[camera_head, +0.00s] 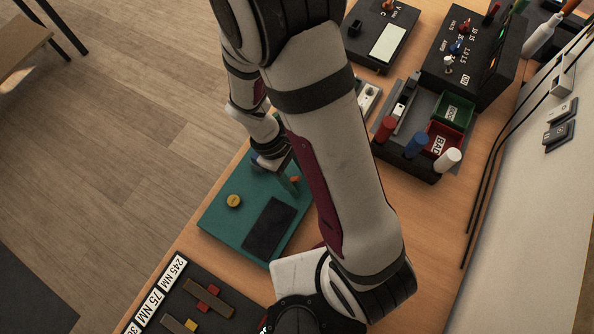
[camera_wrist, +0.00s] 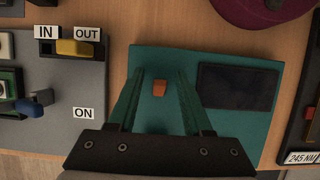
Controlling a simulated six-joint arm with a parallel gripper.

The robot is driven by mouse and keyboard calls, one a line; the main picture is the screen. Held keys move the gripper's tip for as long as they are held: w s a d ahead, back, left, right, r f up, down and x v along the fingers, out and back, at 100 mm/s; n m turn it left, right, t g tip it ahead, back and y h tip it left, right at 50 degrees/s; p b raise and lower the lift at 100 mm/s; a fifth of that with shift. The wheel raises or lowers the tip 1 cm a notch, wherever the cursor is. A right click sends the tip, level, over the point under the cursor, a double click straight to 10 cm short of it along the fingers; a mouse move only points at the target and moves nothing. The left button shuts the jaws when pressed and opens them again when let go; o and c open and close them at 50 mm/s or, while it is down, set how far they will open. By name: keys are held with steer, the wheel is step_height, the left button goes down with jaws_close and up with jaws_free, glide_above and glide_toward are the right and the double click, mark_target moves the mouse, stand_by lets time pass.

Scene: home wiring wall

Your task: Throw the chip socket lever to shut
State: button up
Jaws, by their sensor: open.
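A teal board (camera_head: 225,222) lies on the wooden table and also shows in the wrist view (camera_wrist: 240,62). It carries a dark rectangle (camera_wrist: 237,87), a round yellow knob (camera_head: 234,201) and a small orange block (camera_wrist: 159,88). The orange block looks like the tip of the chip socket lever, but no label confirms this. My gripper (camera_wrist: 161,78) is open above the board, with one finger on each side of the orange block. Neither finger clearly touches it. The gripper's palm hides the board's near part in the wrist view; my arm covers part of the board in the head view.
A grey panel (camera_wrist: 62,125) with a yellow slider (camera_wrist: 78,48) and a blue knob (camera_wrist: 40,98) lies left of the board in the wrist view. A dark torque plate (camera_head: 213,322) lies near the board. A bin tray (camera_head: 405,168) and dark instrument boxes stand at the upper right.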

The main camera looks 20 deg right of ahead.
jaws_close()
stand_by(0.3)
steer(key=shift+w+a+r+g+h, duration=0.1)
steer(key=shift+w+a+g+h, duration=0.1)
steer(key=shift+g+h, duration=0.35)
steer(key=shift+w+a+r+g+h, duration=0.1)
steer(key=shift+w+a+g+h, duration=0.05)
steer(key=shift+g+h, duration=0.4)
jaws_free()
